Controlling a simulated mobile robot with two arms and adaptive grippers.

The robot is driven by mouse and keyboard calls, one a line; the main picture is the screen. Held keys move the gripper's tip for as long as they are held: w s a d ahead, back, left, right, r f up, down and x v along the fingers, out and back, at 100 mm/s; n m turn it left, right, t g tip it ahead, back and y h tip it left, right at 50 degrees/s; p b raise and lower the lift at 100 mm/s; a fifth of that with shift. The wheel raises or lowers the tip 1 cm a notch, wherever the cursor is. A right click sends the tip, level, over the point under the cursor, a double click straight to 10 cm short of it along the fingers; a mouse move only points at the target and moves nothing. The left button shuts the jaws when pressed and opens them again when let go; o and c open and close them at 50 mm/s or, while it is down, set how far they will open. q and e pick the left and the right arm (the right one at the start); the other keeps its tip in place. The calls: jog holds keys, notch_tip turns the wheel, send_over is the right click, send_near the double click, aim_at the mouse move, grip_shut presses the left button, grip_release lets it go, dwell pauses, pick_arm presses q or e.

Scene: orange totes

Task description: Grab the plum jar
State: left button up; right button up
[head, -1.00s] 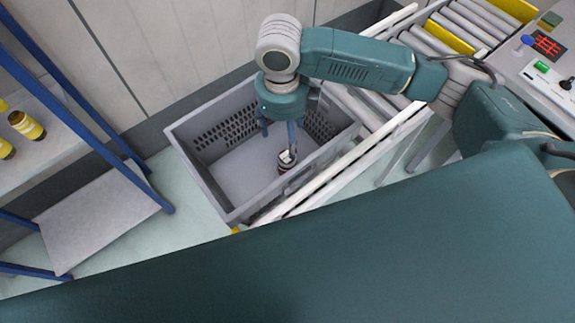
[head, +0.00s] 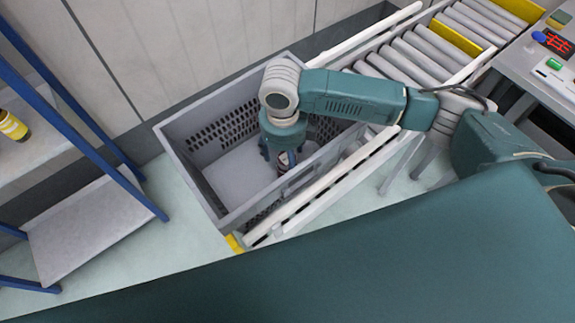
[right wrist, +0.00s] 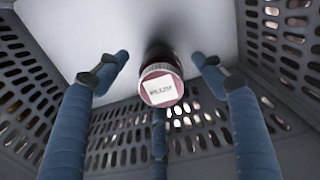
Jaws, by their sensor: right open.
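The plum jar (right wrist: 168,112) stands on the floor of the grey crate, its lid toward the right wrist camera, with a white label reading like "PLUM". In the head view the jar (head: 285,161) shows only in part, behind my fingers. My right gripper (right wrist: 160,75) is open, with three blue fingers spread around the jar. Gaps show between the side fingers and the jar; I cannot tell whether the lower finger touches it. In the head view my right gripper (head: 280,156) points down inside the crate. My left gripper is not in view.
The grey crate (head: 222,222) has slotted walls close around my right gripper. A roller conveyor (head: 410,60) runs up to the right. A blue-framed shelf (head: 85,215) stands at the left, with a yellow-banded jar (head: 13,127) on it.

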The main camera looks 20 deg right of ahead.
notch_tip(320, 180, down, 5)
jog(key=shift+d+f, duration=0.1)
jog(key=shift+f, duration=0.1)
jog(key=shift+c, duration=0.3)
jog(key=shift+r, duration=0.1)
jog(key=c, duration=1.5)
